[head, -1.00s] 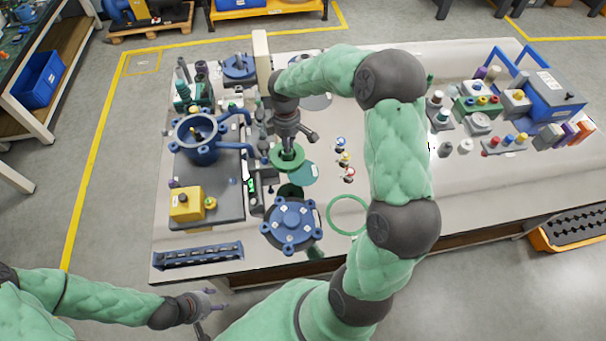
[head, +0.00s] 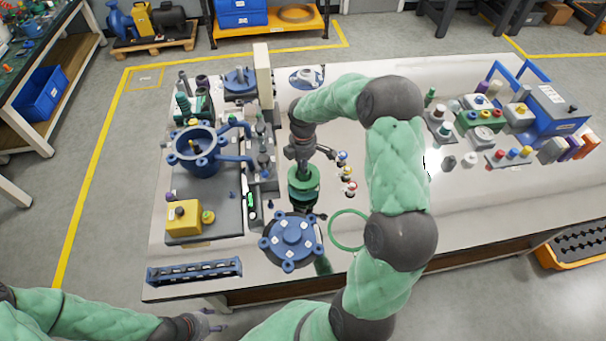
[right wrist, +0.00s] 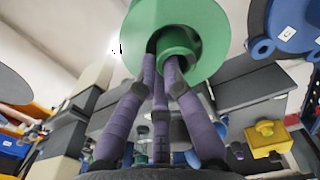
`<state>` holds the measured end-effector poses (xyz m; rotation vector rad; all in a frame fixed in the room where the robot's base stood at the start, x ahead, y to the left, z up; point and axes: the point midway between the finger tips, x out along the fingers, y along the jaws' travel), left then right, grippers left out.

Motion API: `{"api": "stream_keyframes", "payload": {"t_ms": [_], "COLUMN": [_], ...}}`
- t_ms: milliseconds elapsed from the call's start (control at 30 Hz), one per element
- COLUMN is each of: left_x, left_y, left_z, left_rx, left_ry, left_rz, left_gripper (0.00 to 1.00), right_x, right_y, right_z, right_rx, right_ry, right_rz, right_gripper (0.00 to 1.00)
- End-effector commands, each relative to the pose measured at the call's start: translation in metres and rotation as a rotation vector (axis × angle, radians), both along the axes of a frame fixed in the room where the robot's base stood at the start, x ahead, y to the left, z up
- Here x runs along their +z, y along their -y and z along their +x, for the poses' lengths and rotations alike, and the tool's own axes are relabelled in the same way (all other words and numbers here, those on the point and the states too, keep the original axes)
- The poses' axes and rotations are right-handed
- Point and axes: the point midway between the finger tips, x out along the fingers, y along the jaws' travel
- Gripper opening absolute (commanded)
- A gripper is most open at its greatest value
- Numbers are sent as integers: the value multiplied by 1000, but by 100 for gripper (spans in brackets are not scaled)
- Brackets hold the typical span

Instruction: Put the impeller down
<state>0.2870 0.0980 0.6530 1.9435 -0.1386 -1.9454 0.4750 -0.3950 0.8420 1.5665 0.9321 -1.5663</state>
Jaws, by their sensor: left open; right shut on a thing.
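The green impeller (head: 304,184) is a round disc with a raised hub. In the right wrist view, the fingers (right wrist: 166,68) close around the hub of the impeller (right wrist: 205,22). A dark green patch shows just below the disc; I cannot tell whether the impeller touches anything there. My left gripper (head: 207,326) is open and empty, low at the left, off the table's front edge.
A blue pump housing (head: 196,150) and a yellow box (head: 184,218) stand at the left. A green ring (head: 350,230) lies right of the cover. Small coloured-top parts (head: 347,172) stand right of the impeller. A blue rack (head: 194,271) lies at the front left.

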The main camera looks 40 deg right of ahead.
Motion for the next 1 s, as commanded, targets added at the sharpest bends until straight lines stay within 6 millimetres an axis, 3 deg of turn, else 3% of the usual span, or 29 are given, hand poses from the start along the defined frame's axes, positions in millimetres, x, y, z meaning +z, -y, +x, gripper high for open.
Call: {"api": "stream_keyframes", "payload": {"t_ms": [233, 667, 700, 767, 1000], "left_x": [-15, -15, -15, -15, -15], "left_y": [0, 0, 0, 0, 0], "left_z": [0, 0, 0, 0, 0], "left_rx": [0, 0, 0, 0, 0], "left_ry": [0, 0, 0, 0, 0], "left_rz": [0, 0, 0, 0, 0], "left_gripper": [57, 57, 57, 57, 57], "right_x": [-38, -44, -44, -44, -44], "right_y": [0, 0, 0, 0, 0], "right_z": [0, 0, -1, -1, -1], "right_rx": [0, 0, 0, 0, 0], "right_ry": [-2, 0, -2, -2, -2], "right_rz": [1, 0, 1, 1, 1], "right_gripper": [0, 0, 18, 33, 33]}}
